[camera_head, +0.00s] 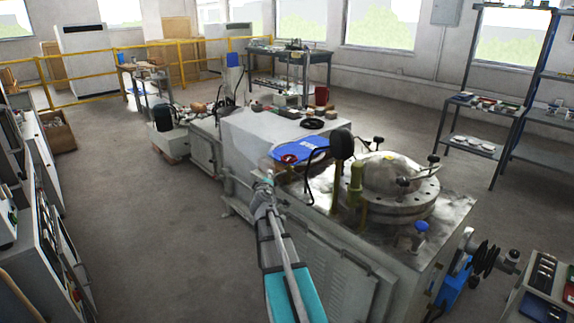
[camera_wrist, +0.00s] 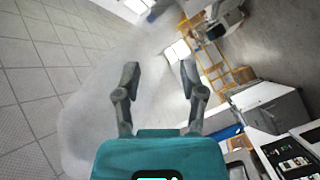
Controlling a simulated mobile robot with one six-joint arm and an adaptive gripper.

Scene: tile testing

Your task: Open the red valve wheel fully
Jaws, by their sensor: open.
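A small dark red, round thing (camera_head: 289,158), which looks like the red valve wheel, shows by the blue sheet on the machine in the head view. It is too small to tell how far it is turned. My gripper (camera_head: 266,176) is just left of and below it in that picture; I cannot tell the gap in depth. In the wrist view my gripper (camera_wrist: 159,74) has its two fingers spread apart with nothing between them. The red wheel does not show in the wrist view.
The grey machine (camera_head: 340,245) carries a round domed lid (camera_head: 388,175) with handles, a black round part (camera_head: 342,144) on a post and a blue knob (camera_head: 421,226). A blue sheet (camera_head: 307,148) lies on top. Open floor (camera_head: 135,220) lies to the left.

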